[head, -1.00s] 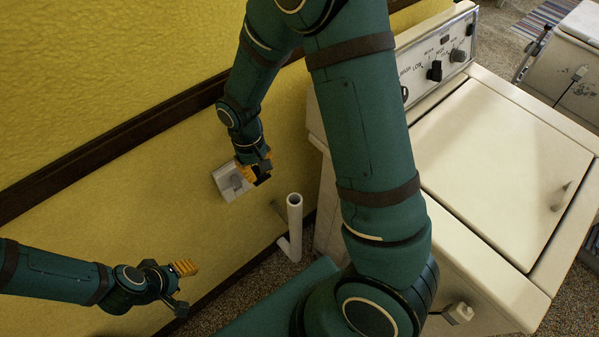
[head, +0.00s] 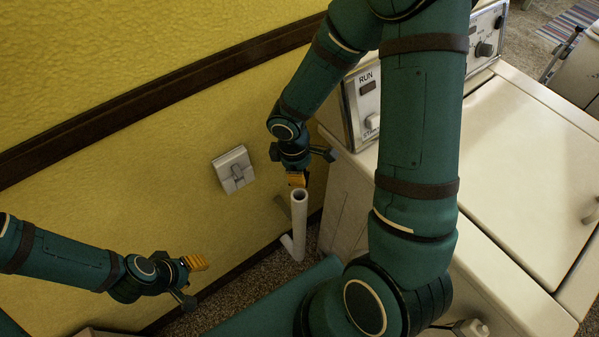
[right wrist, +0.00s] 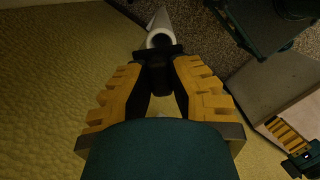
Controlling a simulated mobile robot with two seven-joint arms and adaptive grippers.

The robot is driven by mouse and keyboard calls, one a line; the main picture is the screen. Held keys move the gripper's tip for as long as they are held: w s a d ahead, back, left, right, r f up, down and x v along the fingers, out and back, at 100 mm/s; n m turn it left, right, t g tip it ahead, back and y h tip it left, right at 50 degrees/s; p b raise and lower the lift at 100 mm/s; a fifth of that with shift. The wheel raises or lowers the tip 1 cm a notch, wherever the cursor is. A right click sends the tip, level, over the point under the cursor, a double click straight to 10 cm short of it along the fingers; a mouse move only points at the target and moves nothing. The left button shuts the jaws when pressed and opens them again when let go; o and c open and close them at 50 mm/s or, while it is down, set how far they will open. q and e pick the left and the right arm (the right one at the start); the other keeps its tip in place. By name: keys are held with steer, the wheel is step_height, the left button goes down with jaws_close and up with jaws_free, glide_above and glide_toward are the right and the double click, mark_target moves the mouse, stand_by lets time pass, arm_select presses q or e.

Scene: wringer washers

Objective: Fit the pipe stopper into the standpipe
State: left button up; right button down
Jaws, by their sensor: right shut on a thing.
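The white standpipe (head: 299,225) stands upright beside the washer, its round mouth open at the top. My right gripper (head: 297,180) is just above and behind that mouth in the head view. In the right wrist view, my right gripper (right wrist: 163,90) is shut on the dark pipe stopper (right wrist: 158,77), which has a wider flange. The standpipe's white rim (right wrist: 160,37) shows just beyond the stopper; I cannot tell whether they touch. The stopper is not clear in the head view. My left gripper (head: 197,263) is over the floor to the left, apart from the pipe; its jaw opening is unclear.
A cream washer (head: 525,165) with a control panel (head: 366,100) stands close on the right of the pipe. A grey switch box (head: 233,170) is on the yellow wall to the left. A dark rail (head: 160,95) runs along the wall.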

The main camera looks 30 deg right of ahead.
steer(key=b, duration=0.4)
glide_above(300, 190)
steer(key=s+a, duration=0.1)
steer(key=shift+s+f, duration=0.2)
steer(key=shift+f, duration=2)
steer(key=shift+f+b, duration=0.85)
steer(key=shift+f, duration=0.1)
steer(key=shift+f, duration=1.25)
stand_by(1.4)
steer(key=shift+c, duration=1.1)
jaws_free()
steer(key=shift+r, duration=0.1)
